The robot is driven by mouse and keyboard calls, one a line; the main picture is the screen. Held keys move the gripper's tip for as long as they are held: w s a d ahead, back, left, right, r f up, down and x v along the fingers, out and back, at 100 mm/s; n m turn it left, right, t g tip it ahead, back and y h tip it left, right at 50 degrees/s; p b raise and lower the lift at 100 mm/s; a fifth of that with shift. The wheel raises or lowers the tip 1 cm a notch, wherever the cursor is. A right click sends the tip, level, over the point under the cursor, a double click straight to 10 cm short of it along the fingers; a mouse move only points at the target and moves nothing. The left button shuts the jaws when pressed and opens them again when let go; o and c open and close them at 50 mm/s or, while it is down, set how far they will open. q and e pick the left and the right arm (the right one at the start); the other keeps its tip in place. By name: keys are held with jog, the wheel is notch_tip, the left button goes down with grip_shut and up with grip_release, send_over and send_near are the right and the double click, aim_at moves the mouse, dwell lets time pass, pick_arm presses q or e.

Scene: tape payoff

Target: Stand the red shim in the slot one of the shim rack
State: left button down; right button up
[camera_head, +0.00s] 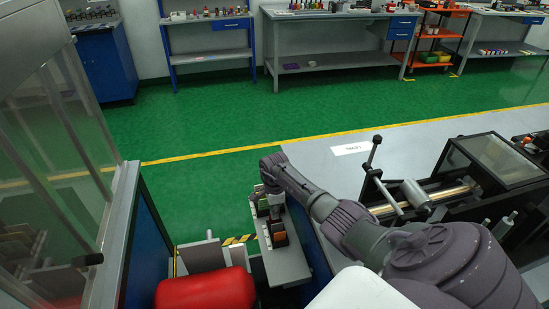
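My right gripper (267,193) points down over the far end of a narrow grey shelf (289,264). Its fingers are small and dark here, and I cannot tell whether they are open, shut or holding something. Just below it, on the shelf, stand small dark upright pieces, one with a greenish face (262,207) and a dark holder with an orange-brown face (279,238). I cannot tell which of these is the shim rack or its slot one. I cannot make out the red shim. My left gripper is not in view.
A rounded red object (205,291) fills the lower left beside the shelf. A glass-panelled frame (100,160) stands at left. A black machine with a lever (374,155) stands on the grey surface at right. Benches (330,40) line the far wall; green floor lies clear between.

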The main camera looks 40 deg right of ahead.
jog(key=o, duration=0.3)
notch_tip(320, 180, up, 10)
jog(key=p, duration=0.8)
jog(key=w+a+r+n+b, duration=0.2)
jog(key=w+a+r+n, duration=0.5)
jog(key=r, duration=0.3)
jog(key=a+r+n, duration=0.1)
jog(key=a+r, duration=0.1)
jog(key=a, duration=0.1)
jog(key=s+a+r+n+b, duration=0.1)
jog(key=a+n, duration=0.1)
jog(key=a, duration=0.1)
jog(key=s+a+r+n, duration=0.1)
jog(key=a+r, duration=0.1)
jog(key=a, duration=0.2)
jog(key=shift+r+n+b, duration=0.3)
jog(key=shift+b, duration=0.1)
